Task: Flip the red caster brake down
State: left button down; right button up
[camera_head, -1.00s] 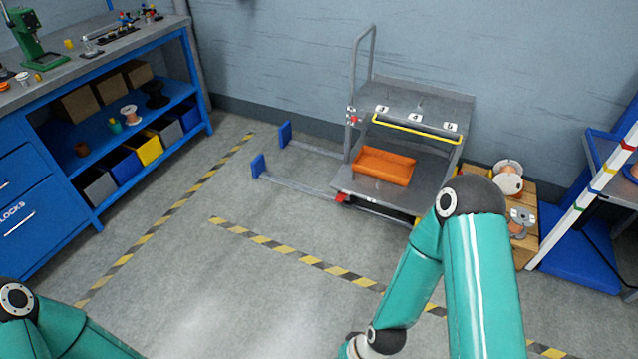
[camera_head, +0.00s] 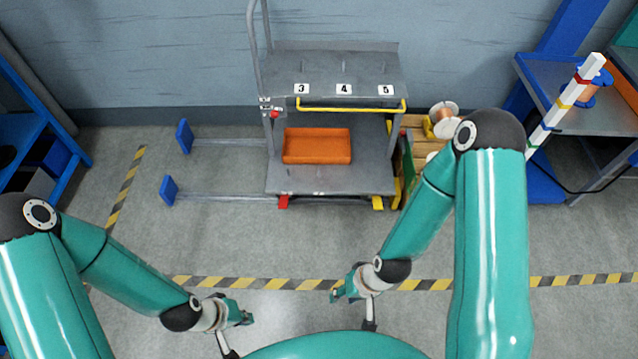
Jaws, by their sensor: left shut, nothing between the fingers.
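The red caster brake (camera_head: 283,202) shows as a small red tab at the lower front left corner of the grey cart (camera_head: 330,187). I cannot tell its tilt from here. My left gripper (camera_head: 246,318) is at the bottom of the view, shut and empty, well in front of the cart. My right gripper (camera_head: 336,293) is to its right, above the floor near the striped tape and apart from the cart. Its fingers are too small to judge. Neither gripper touches the brake.
An orange tray (camera_head: 317,146) sits on the cart's lower deck. A yellow bar (camera_head: 350,109) crosses the upper shelf's front. Blue-ended rails (camera_head: 168,190) extend left at floor level. A crate with spools (camera_head: 442,122) stands right. Floor before the cart is clear.

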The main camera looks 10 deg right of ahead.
aim_at(283, 205)
jog(key=z, duration=0.25)
jog(key=i, duration=0.7)
jog(key=z, duration=0.55)
jog(key=k, duration=0.9)
jog(key=z, duration=0.2)
jog(key=i, duration=0.9)
jog(key=u, duration=0.1)
